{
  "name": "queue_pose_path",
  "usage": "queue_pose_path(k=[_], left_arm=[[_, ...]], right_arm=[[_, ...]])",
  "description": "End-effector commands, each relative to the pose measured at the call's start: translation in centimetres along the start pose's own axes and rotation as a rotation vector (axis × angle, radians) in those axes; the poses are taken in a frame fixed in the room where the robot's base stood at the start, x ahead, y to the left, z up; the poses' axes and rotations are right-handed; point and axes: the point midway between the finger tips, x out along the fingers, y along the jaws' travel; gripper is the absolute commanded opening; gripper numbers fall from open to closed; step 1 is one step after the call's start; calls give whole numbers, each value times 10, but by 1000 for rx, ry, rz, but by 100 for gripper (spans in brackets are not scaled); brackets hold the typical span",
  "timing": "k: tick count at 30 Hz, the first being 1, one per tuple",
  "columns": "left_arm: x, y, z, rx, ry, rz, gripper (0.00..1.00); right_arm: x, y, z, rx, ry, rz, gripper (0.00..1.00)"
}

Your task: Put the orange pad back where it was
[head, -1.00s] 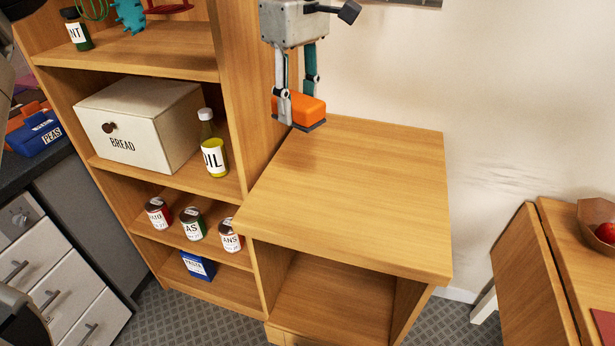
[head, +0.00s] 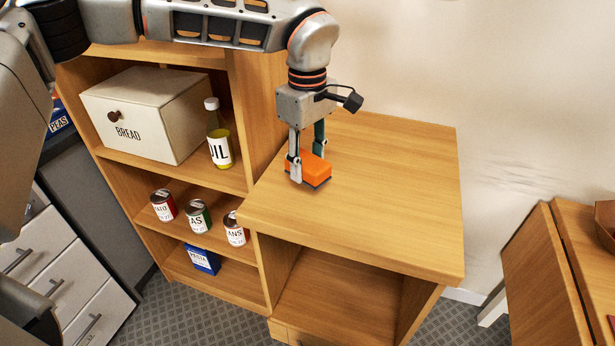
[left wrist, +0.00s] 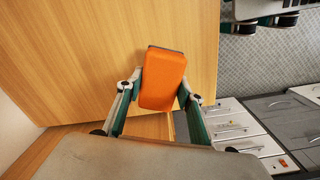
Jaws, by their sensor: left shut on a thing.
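The orange pad (head: 316,170) is a small orange block with a dark underside. It is between the fingers of my left gripper (head: 307,166), which is shut on it. In the head view it is at the left part of the low cabinet's wooden top (head: 390,190). I cannot tell whether its underside touches the wood. In the left wrist view the pad (left wrist: 163,78) sits between the two fingertips, with the wooden top behind it.
A tall shelf unit stands left of the cabinet, with a bread box (head: 150,115), an oil bottle (head: 219,140), several cans and a blue box (head: 202,259). The rest of the cabinet top is bare. A wooden table (head: 545,265) is at the right.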

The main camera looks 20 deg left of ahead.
Motion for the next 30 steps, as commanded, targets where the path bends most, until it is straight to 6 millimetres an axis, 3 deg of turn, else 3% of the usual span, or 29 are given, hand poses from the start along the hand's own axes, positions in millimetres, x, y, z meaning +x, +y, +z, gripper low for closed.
queue_pose_path(k=[9,21,22,23,30], left_arm=[[40,-1,0,0,-2,-4,17],[44,0,0,0,-1,-1,17],[44,0,0,0,0,-1,44],[43,0,0,0,0,-1,52],[44,0,0,0,0,-1,53]], right_arm=[[2,0,3,-3,-2,1,40],[1,3,-3,-5,7,5,40],[2,3,-3,-5,7,5,40],[2,3,-3,-5,7,5,40],[2,3,-2,-4,6,5,40]])
